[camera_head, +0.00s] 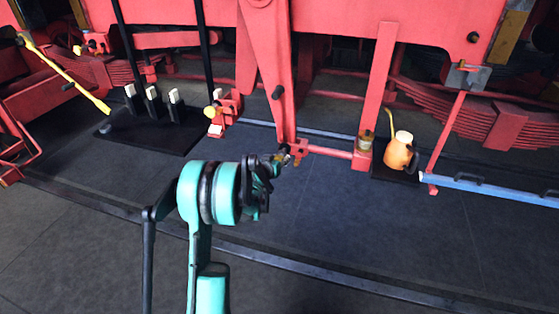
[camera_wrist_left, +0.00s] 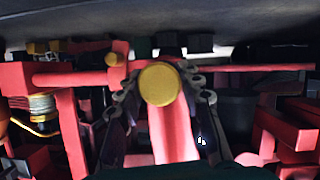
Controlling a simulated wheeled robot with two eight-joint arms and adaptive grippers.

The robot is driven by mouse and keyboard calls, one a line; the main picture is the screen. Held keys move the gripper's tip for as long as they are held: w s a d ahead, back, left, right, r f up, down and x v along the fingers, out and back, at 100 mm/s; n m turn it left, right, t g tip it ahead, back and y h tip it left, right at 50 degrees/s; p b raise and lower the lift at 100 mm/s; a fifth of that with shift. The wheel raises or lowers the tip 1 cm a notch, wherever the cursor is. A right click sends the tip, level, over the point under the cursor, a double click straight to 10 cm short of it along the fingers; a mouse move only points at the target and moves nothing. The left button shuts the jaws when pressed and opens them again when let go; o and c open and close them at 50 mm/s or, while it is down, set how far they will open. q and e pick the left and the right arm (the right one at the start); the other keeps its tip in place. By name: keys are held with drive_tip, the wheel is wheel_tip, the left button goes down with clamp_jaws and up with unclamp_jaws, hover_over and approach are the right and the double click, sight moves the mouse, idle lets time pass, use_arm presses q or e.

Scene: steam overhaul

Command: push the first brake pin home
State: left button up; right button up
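A brake pin with a round gold head (camera_wrist_left: 160,83) shows in the middle of the left wrist view, at the red brake hanger (camera_head: 282,95). My left gripper (camera_head: 284,157) is at the hanger's foot in the head view. In the left wrist view its two dark fingers (camera_wrist_left: 160,88) lie on either side of the gold head and appear closed against it. The pin's shank is hidden behind its head, so I cannot see how deep it sits. A second, smaller gold pin (camera_wrist_left: 113,59) shows to the left on the red rod. My right gripper is not in view.
A red crossbar (camera_head: 328,151) runs right from the hanger's foot. An orange oil can (camera_head: 400,153) stands on a dark tray at the right, near a blue bar (camera_head: 500,188). The floor in front is clear.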

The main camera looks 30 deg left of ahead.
sight(282, 155)
use_arm(q)
clamp_jaws()
drive_tip(key=shift+w+a, duration=0.2)
drive_tip(key=shift+w, duration=0.55)
drive_tip(key=shift+w+a, duration=0.2)
drive_tip(key=shift+w, duration=0.5)
drive_tip(key=o, duration=0.9)
unclamp_jaws()
drive_tip(key=shift+c, duration=0.2)
drive_tip(key=shift+o, duration=1.1)
drive_tip(key=shift+w, duration=0.1)
drive_tip(key=v, duration=1.2)
